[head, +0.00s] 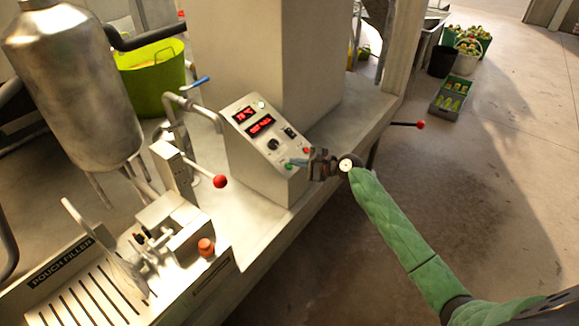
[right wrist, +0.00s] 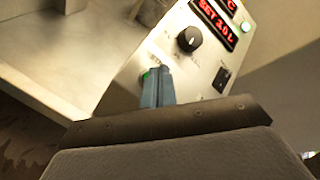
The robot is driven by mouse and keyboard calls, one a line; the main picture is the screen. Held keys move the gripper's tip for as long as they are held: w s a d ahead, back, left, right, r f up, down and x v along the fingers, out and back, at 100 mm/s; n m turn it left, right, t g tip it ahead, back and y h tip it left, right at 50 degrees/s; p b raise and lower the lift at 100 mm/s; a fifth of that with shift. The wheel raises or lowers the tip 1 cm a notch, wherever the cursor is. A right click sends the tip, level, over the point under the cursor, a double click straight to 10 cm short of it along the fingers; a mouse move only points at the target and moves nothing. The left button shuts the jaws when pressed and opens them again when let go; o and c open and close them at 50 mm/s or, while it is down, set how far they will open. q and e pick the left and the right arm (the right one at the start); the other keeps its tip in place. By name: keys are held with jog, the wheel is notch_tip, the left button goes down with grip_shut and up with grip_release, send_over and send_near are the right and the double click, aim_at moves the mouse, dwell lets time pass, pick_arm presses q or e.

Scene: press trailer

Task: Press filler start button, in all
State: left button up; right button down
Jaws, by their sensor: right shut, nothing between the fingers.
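The control box (head: 265,145) stands on the steel bench with a sloped panel. A green button (head: 289,167) sits at the panel's lower edge; part of its green also shows in the right wrist view (right wrist: 146,75). My right gripper (head: 298,163) reaches in from the right, its fingers shut and empty at the green button. In the right wrist view the blue-grey fingertips (right wrist: 158,82) overlap the button's side and partly hide it. I cannot tell whether they touch it. My left gripper is not in view.
The panel has red displays (head: 260,125), a black knob (head: 273,144) and a red button (head: 306,150). The pouch filler (head: 70,275) and a red-knobbed lever (head: 220,181) stand left. A steel tank (head: 70,80) is beyond. Floor at right is mostly clear.

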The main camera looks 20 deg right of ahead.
jog(key=shift+w+a+f, duration=0.25)
jog(key=shift+w+f, duration=0.05)
jog(key=shift+f, duration=0.4)
dwell(1.5)
jog(key=shift+r, duration=0.1)
jog(key=shift+s+d+r+p, duration=0.2)
jog(key=shift+s+r+p, duration=0.15)
jog(key=shift+r+p, duration=0.3)
jog(key=shift+r, duration=0.1)
jog(key=r+p, duration=0.1)
jog(key=s+d+r+p, duration=0.1)
jog(key=r+p, duration=0.2)
jog(key=shift+s+d, duration=0.2)
jog(key=shift+s, duration=0.2)
dwell(0.7)
